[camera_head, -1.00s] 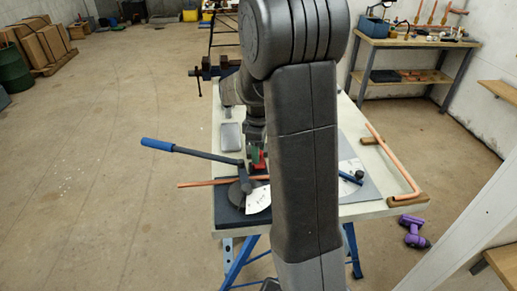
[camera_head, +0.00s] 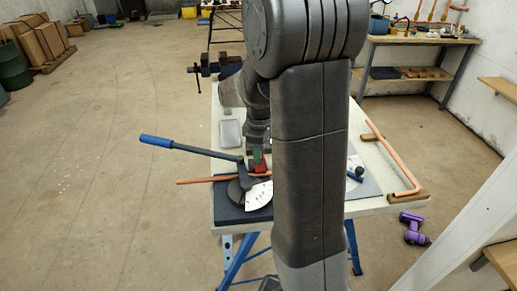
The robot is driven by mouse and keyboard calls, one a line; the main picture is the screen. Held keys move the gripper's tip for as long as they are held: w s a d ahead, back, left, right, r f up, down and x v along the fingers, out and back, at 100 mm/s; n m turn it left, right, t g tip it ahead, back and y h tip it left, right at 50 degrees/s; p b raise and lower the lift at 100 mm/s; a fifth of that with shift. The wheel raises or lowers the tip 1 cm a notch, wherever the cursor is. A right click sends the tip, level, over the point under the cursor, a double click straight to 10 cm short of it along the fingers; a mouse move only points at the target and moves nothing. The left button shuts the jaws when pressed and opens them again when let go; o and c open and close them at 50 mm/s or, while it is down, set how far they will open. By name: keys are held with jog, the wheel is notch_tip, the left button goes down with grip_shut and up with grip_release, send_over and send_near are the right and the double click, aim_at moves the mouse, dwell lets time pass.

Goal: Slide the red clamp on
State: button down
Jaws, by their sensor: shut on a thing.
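My gripper (camera_head: 258,156) is partly hidden behind my own arm, at the middle of the workbench. It is shut on the red clamp (camera_head: 261,169), a small red piece below a green part. The clamp is at the copper pipe (camera_head: 208,181) beside the bender; I cannot tell whether it is around the pipe or only touching it. The pipe lies across the pipe bender (camera_head: 238,192), which has a long blue-ended handle (camera_head: 157,142) and a white scale plate (camera_head: 259,195). My arm hides the pipe's right side.
The workbench (camera_head: 228,105) stands on blue legs, with a grey tray (camera_head: 230,134) and a vise (camera_head: 222,66) on the far part. A bent copper pipe (camera_head: 393,157) lies on wooden blocks at the right. A purple drill (camera_head: 413,229) lies on the floor. The floor at left is open.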

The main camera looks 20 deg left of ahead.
jog(key=shift+s+d, duration=0.1)
jog(key=shift+s, duration=0.05)
jog(key=c, duration=1.1)
grip_release()
jog(key=shift+s, duration=0.1)
notch_tip(320, 180, up, 14)
jog(key=shift+f, duration=0.1)
